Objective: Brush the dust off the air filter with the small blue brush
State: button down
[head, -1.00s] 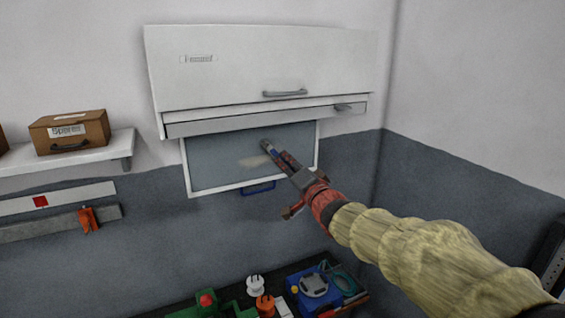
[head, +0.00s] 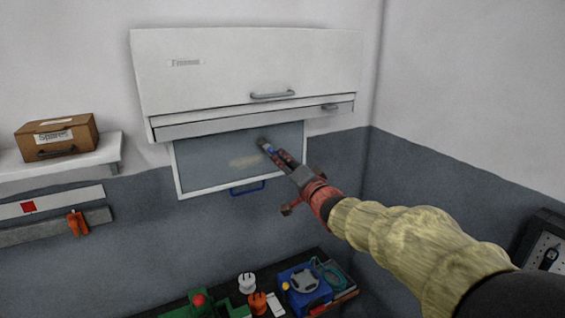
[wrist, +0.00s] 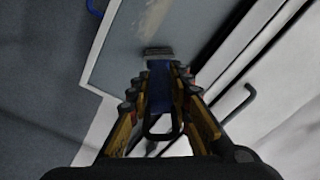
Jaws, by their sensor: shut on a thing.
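The air filter (head: 205,164) is a grey panel in a white frame, hanging below the white cabinet, with a blue handle (head: 247,188) at its lower edge. A pale dust patch (head: 245,161) shows near its middle. My gripper (head: 278,157) is shut on the small blue brush (wrist: 159,88), whose grey bristle end (wrist: 158,52) points at the filter. In the head view the brush tip is just right of and above the dust patch. I cannot tell whether the bristles touch the panel. In the wrist view the filter (wrist: 120,40) lies behind the brush.
The white cabinet (head: 220,80) with its grey handle overhangs the filter. A shelf with a Spares box (head: 57,137) is at left. Below, a dark bench holds a blue case (head: 305,288), white and orange spools and a green item. The wall right of the filter is bare.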

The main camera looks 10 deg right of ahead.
jog(key=shift+d, duration=0.1)
jog(key=d+p, duration=0.1)
jog(key=w+d+p, duration=0.1)
jog(key=d, duration=0.1)
jog(key=shift+f, duration=0.15)
dwell(0.4)
jog(key=shift+a+f+b, duration=0.1)
jog(key=shift+f+b, duration=0.35)
jog(key=shift+f, duration=0.35)
jog(key=shift+a, duration=0.1)
jog(key=shift+s+a+r+b, duration=0.15)
jog(key=shift+s+a+b, duration=0.1)
jog(key=shift+a, duration=0.45)
jog(key=shift+s+a+r+b, duration=0.1)
jog(key=shift+s+a+b, duration=0.15)
jog(key=shift+a, duration=0.4)
